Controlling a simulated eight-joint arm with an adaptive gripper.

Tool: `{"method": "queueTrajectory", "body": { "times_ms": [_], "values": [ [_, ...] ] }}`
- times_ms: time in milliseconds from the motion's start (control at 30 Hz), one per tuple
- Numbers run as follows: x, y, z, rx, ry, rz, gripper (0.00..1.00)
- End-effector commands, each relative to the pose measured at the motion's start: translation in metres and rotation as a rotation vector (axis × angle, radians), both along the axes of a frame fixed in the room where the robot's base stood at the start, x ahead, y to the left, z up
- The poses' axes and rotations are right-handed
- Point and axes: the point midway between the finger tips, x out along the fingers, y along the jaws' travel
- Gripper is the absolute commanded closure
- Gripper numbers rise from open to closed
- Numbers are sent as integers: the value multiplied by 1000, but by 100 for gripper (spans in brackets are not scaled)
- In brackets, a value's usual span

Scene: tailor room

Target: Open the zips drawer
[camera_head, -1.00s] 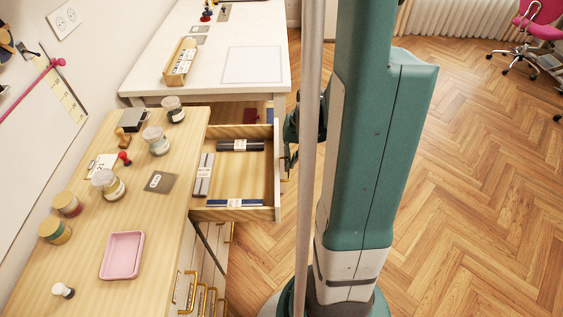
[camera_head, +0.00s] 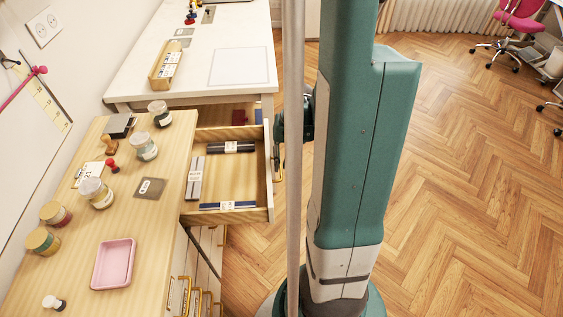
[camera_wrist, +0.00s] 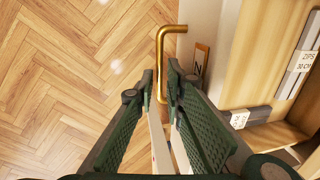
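The zips drawer (camera_head: 240,213) is a pale wood drawer standing pulled out at the right end of the wooden cabinet, its inside visible in the head view. Labelled packets lie in it, one reading "ZIPS 30 CM" (camera_wrist: 301,66) in the wrist view. Its brass handle (camera_wrist: 160,48) stands on the drawer front (camera_wrist: 212,45). My gripper (camera_wrist: 160,72) has its two dark green fingers on either side of the handle, with a gap between the tips. In the head view my gripper (camera_head: 279,150) is partly hidden behind a grey pole.
The cabinet top holds a pink tray (camera_head: 113,264), several jars and stamps. A white table (camera_head: 200,83) stands behind the drawer. More brass-handled drawers (camera_head: 195,298) are below. Open wood floor (camera_head: 470,180) lies to the right, with a pink chair (camera_head: 518,15) far back.

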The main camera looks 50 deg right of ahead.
Motion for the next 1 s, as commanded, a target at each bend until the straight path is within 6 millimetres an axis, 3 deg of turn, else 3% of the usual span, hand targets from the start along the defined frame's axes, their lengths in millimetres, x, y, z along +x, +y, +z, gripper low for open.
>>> {"method": "queueTrajectory", "body": {
  "times_ms": [367, 1000],
  "values": [
    [-2, -3, 19, 0, 0, -1, 87],
    [-11, -10, 79, 0, 0, 0, 87]
  ]
}}
